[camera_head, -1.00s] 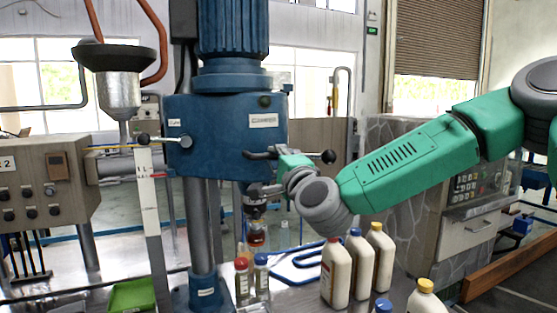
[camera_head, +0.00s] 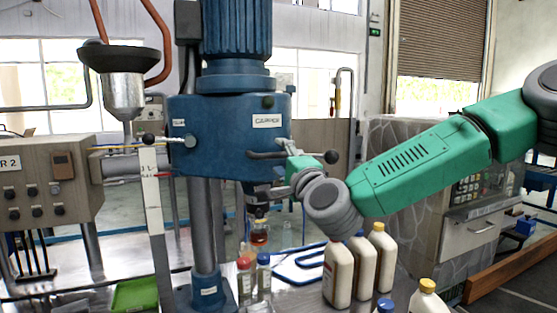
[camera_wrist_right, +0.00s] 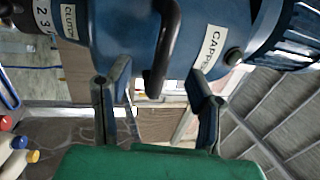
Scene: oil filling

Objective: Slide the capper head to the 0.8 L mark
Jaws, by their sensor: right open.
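The blue capper head (camera_head: 225,135) sits on a grey column, with its motor above. A dark bar handle (camera_head: 265,155) sticks out on its front. My right gripper (camera_head: 286,150) is at this handle. In the right wrist view, the open fingers (camera_wrist_right: 158,102) stand either side of the handle (camera_wrist_right: 160,55), and I see no grip on it. A white scale post (camera_head: 150,190) stands left of the column, with "1 L" near its top. A pointer rod (camera_head: 175,140) from the head reaches the post near that mark. The 0.8 L mark is not legible. My left gripper is out of view.
White bottles (camera_head: 338,272) with coloured caps stand on the table right of the column. Small bottles (camera_head: 263,278) stand by the base. A funnel (camera_head: 122,90) and a control box (camera_head: 45,180) are at left. A green tray (camera_head: 135,296) lies in front.

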